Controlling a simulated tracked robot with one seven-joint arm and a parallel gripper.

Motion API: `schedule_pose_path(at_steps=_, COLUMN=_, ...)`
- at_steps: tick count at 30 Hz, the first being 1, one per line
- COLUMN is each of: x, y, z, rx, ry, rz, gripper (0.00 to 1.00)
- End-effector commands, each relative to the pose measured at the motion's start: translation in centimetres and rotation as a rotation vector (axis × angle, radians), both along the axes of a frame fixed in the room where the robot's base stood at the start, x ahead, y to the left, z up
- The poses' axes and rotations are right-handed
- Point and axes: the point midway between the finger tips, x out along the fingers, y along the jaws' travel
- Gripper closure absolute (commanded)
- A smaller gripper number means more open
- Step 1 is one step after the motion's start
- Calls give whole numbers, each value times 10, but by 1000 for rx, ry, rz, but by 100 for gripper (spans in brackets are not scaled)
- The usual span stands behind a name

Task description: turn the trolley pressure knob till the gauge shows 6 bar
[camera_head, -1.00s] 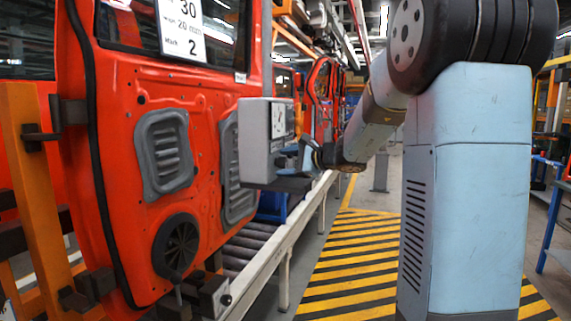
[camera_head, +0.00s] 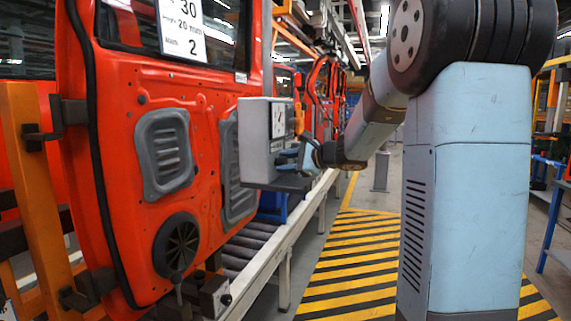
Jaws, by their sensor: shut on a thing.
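The trolley's grey box (camera_head: 257,140) stands beside the orange door, at the middle of the head view. Its gauge (camera_head: 278,120) is a white dial on the side facing right, seen at a steep angle. I cannot read the needle. My gripper (camera_head: 290,158) reaches in from the right, low at the gauge side of the box, and is shut on the pressure knob. The knob itself is hidden behind the fingers and too small to make out.
An orange door (camera_head: 120,215) hangs on the left with a paper sheet (camera_head: 186,25) on it. A roller conveyor (camera_head: 245,245) runs below the box. Yellow-black striped floor (camera_head: 350,270) lies open between the conveyor and my arm's column.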

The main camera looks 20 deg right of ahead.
Motion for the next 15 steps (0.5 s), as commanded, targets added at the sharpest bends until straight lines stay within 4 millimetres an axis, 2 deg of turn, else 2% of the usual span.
schedule_pose_path(at_steps=15, x=2, y=-3, z=2, rx=217, ry=302, rz=-2, gripper=91)
